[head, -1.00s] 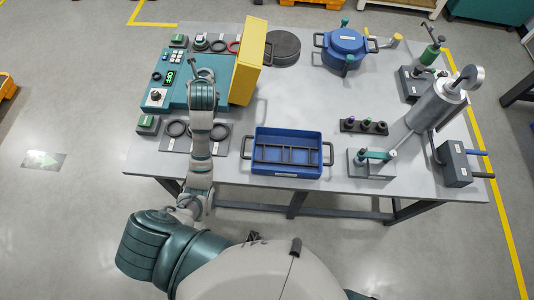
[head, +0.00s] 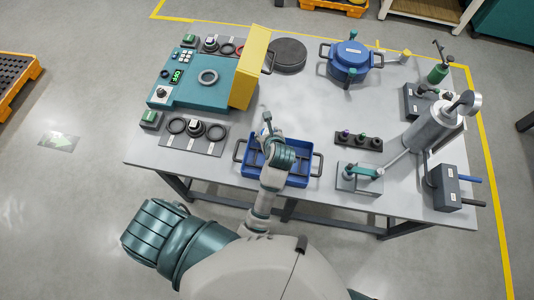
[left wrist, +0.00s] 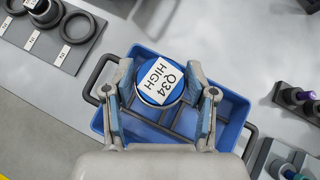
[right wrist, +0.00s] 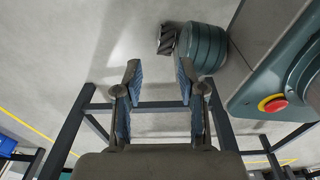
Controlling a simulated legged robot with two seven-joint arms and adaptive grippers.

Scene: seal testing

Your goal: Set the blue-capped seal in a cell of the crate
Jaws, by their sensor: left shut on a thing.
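The blue-capped seal (left wrist: 160,82), its cap labelled Q34 HIGH, is between the fingers of my left gripper (left wrist: 160,97) in the left wrist view. That gripper is shut on it and holds it over the blue crate (left wrist: 226,132). In the head view my left gripper (head: 268,128) is above the crate (head: 303,178) and covers its middle; the seal cannot be made out there. Thin dividers part the crate into cells. I cannot tell the seal's height above them. My right gripper (right wrist: 158,85) is open and empty over the floor in the right wrist view.
A teal test panel (head: 178,88) with a yellow side plate (head: 246,82) stands left of the crate. A grey mat (head: 205,146) with rings lies nearer.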

